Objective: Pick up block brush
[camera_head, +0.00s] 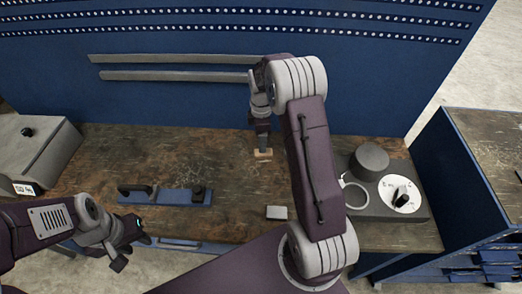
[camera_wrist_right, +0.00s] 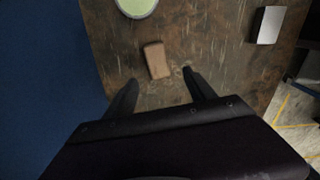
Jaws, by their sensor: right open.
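The block brush looks like a small brown block (camera_wrist_right: 156,60) lying flat on the worn wooden bench top; it also shows in the head view (camera_head: 264,155). My right gripper (camera_wrist_right: 160,78) is open and empty above the bench, pointing down. In the wrist view the block lies just beyond the fingertips, between their lines and nearer the left one. In the head view the right gripper (camera_head: 263,146) partly covers the block. My left gripper (camera_head: 131,243) is at the front left edge of the bench, away from the block; its jaws are too unclear to judge.
A grey block (camera_head: 277,212) lies near the front edge. A blue tool (camera_head: 172,196) lies at left, and a grey box (camera_head: 35,150) stands far left. A device with a white dial (camera_head: 400,194) stands right. The blue pegboard wall (camera_head: 200,50) closes the back.

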